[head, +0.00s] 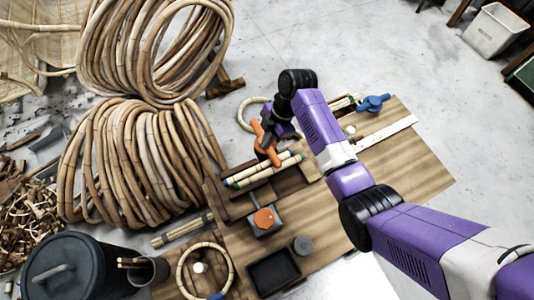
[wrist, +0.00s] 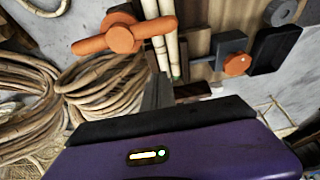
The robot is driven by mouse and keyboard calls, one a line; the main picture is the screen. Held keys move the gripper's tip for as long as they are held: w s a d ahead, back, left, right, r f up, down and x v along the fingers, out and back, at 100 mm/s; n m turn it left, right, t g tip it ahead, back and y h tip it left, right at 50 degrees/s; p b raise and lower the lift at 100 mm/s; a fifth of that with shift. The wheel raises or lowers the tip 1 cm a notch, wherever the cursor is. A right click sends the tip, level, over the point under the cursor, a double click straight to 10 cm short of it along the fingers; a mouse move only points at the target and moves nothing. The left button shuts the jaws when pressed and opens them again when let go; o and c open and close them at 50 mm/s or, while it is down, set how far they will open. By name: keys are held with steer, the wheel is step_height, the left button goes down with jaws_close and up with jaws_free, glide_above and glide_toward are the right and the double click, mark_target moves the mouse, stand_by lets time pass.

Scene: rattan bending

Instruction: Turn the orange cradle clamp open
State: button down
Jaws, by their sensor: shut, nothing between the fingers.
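The orange cradle clamp (head: 266,146) stands at the near-left side of my arm in the head view, beside the rattan poles (head: 265,171). In the wrist view, the orange clamp (wrist: 123,37) is a round hub with a crossbar; the bar's right end lies across the pale poles (wrist: 169,50). My gripper (wrist: 158,88) is shut and empty, just below the bar in the wrist picture. I cannot tell whether it touches the clamp. In the head view my fingers are hidden by my wrist.
A grey block with an orange knob (head: 264,218) and a black tray (head: 273,272) sit on the wooden board (head: 415,165). A blue clamp (head: 373,103) stands at the far right. Large rattan coils (head: 130,165) fill the left. Bare board lies right of my arm.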

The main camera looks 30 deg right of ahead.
steer(key=b+x, duration=0.2)
steer(key=x, duration=0.7)
steer(key=shift+f, duration=0.2)
steer(key=shift+d+f, duration=0.3)
steer(key=shift+d, duration=0.3)
steer(key=shift+d+f, duration=0.25)
steer(key=shift+d, duration=0.4)
steer(key=shift+d+f, duration=0.1)
steer(key=shift+d, duration=0.45)
